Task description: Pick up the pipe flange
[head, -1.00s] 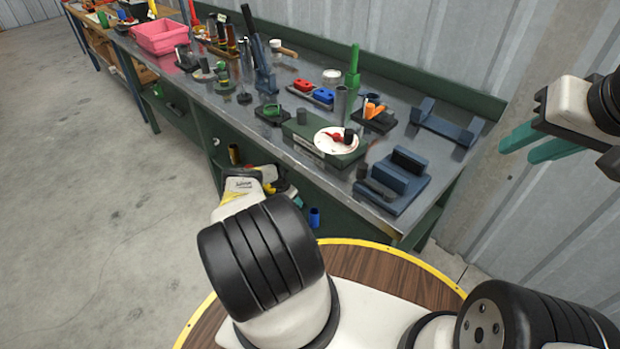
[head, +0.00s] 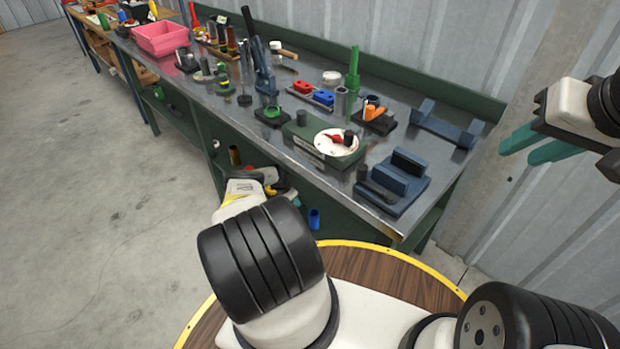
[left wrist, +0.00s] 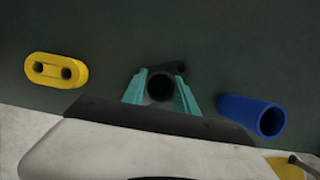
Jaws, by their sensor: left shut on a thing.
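The pipe flange (left wrist: 177,68) looks like a dark, round piece with an open pipe end facing the left wrist camera. My left gripper (left wrist: 161,90) has its teal fingers on both sides of that pipe end and is shut on it. The piece is over a dark green surface; I cannot tell whether it touches it. In the head view the left hand reaches into the bench's lower shelf, and its fingers and the flange are hidden. My right gripper (head: 540,147) is open and empty at the right, by the wall.
In the left wrist view, a yellow two-hole piece (left wrist: 55,70) lies to the left and a blue tube (left wrist: 250,114) to the right, both close. Above is the metal bench top (head: 330,205), crowded with fixtures and a green scale (head: 313,146). Open floor (head: 90,210) lies left.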

